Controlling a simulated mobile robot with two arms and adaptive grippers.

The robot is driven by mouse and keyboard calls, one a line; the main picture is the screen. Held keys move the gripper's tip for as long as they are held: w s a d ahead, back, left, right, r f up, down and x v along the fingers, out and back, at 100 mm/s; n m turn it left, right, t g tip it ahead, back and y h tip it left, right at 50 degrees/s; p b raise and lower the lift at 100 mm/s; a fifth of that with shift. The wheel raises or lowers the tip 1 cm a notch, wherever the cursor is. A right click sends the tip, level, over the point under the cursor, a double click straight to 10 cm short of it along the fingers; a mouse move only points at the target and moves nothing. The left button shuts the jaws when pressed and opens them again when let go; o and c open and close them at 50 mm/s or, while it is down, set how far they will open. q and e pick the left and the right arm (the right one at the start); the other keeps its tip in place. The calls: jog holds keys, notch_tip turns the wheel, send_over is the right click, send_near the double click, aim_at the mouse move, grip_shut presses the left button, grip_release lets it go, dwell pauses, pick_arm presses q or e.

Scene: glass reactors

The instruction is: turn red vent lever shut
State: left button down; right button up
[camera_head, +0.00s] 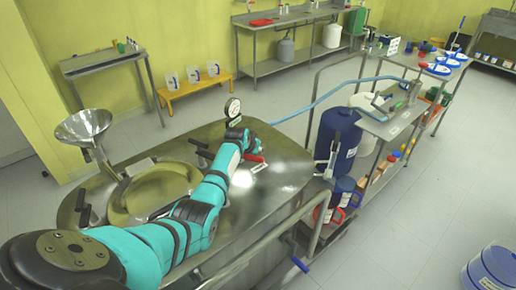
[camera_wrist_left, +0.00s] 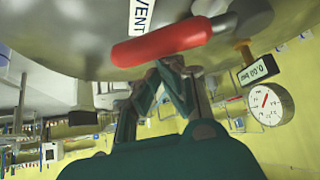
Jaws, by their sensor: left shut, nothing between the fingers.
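The red vent lever (camera_head: 254,158) shows on top of the steel reactor lid (camera_head: 285,172), beside my left gripper (camera_head: 246,140). In the left wrist view the lever (camera_wrist_left: 162,43) is a rounded red handle lying across the picture, next to a white label (camera_wrist_left: 142,14) reading VENT. My left gripper's fingers (camera_wrist_left: 178,66) are together and empty, with their tips right at the lever's edge. I cannot tell whether they touch it. My right gripper is not in view.
A round pressure gauge (camera_head: 232,107) stands near my left gripper, with a 0.00 bar tag (camera_wrist_left: 257,70) in the left wrist view. A steel funnel (camera_head: 84,126) and a round hatch (camera_head: 130,207) lie to the left. A blue hose (camera_head: 335,90) runs behind the lid toward a cart.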

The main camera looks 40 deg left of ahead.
aim_at(256, 159)
pick_arm(q)
jog(key=m, duration=0.1)
jog(key=s+h, duration=0.1)
jog(key=s+m+h+b, duration=0.1)
jog(key=shift+d+f+m, duration=0.25)
jog(key=shift+d+m, duration=0.05)
jog(key=shift+s+d+m+h+b, duration=0.15)
jog(key=shift+s+m+h+b, duration=0.75)
jog(key=shift+m, duration=0.4)
jog(key=shift+s+r+m, duration=0.1)
jog(key=shift+s+m, duration=0.15)
jog(key=shift+m, duration=0.05)
